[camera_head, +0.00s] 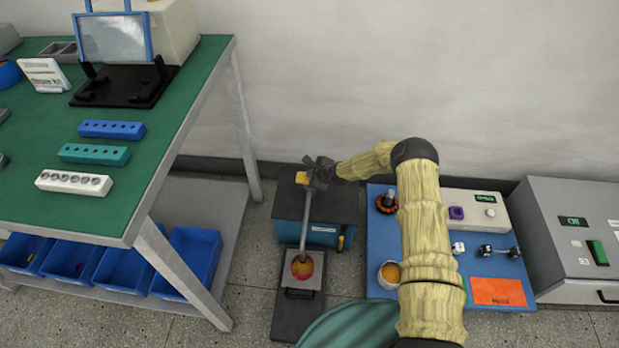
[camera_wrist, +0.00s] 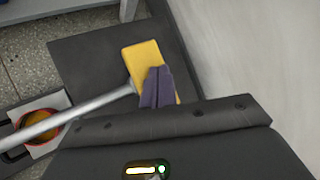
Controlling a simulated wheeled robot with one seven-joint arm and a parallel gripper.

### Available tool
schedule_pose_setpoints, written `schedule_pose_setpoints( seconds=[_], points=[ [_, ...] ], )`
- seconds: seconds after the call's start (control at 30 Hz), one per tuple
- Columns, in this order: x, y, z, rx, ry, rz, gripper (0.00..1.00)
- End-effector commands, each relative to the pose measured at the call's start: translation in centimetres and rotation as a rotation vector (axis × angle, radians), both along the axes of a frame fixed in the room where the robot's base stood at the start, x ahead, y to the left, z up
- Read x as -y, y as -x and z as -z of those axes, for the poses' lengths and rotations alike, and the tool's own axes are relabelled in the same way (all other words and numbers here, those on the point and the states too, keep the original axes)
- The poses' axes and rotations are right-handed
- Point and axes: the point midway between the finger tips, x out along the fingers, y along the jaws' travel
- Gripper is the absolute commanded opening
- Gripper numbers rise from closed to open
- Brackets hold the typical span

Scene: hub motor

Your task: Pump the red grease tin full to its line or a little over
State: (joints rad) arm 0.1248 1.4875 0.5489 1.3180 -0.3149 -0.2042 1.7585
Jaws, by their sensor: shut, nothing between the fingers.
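The red grease tin (camera_head: 302,266) stands on a small light plate (camera_head: 313,275) at the front of the pump, under the end of a grey spout pipe (camera_head: 306,225). It also shows in the wrist view (camera_wrist: 47,132), with orange-yellow grease inside. Its fill line cannot be made out. The pump's yellow pad (camera_head: 302,178) sits at the back end of the pipe, and it shows large in the wrist view (camera_wrist: 142,62). My gripper (camera_head: 318,172) is shut and empty. Its dark purple fingertips (camera_wrist: 157,85) overlap the yellow pad; whether they touch it I cannot tell.
A grey box (camera_head: 570,225) stands further right. A green-topped workbench (camera_head: 130,215) fills the left. The wall is close behind.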

Motion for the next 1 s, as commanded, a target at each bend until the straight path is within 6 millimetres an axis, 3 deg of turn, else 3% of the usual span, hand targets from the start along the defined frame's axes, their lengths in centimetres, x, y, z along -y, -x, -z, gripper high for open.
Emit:
schedule_pose_setpoints(
  seconds=[1.0],
  points=[
    [0.0, 0.0, 1.1, -0.002, 0.0, 0.001, 0.0]
  ],
)
